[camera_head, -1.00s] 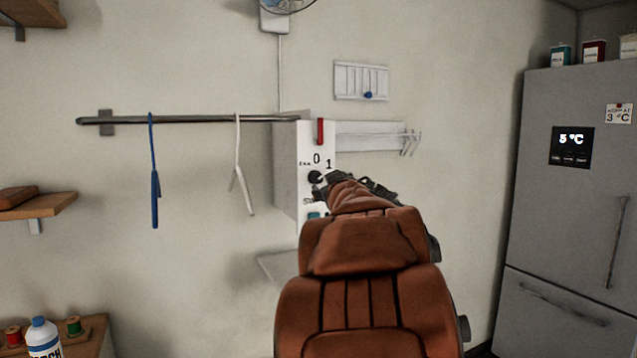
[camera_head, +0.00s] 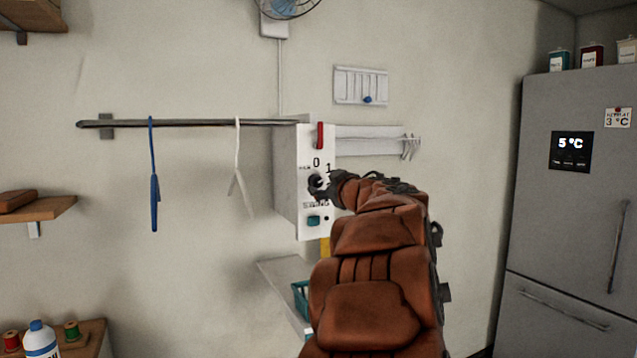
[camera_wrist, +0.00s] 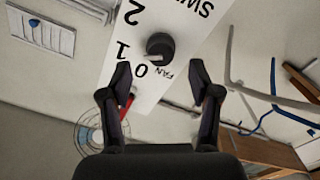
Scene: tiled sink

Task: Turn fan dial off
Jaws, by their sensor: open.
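The fan dial (camera_wrist: 160,46) is a round black knob on the white face of a control box (camera_head: 284,180) on the wall. My gripper (camera_wrist: 160,76) is open, with one finger to each side below the dial in the wrist view and nothing between the tips. In the head view my gripper (camera_head: 326,187) is right at the dial and partly covers it; I cannot tell whether it touches.
A red switch (camera_head: 320,135) sits above the dial and a teal button (camera_head: 313,220) below. The fan (camera_head: 292,6) hangs above. A rail (camera_head: 190,122) with a blue hanger (camera_head: 154,190) and a white hanger (camera_head: 238,182) extends left. A fridge (camera_head: 560,220) stands right.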

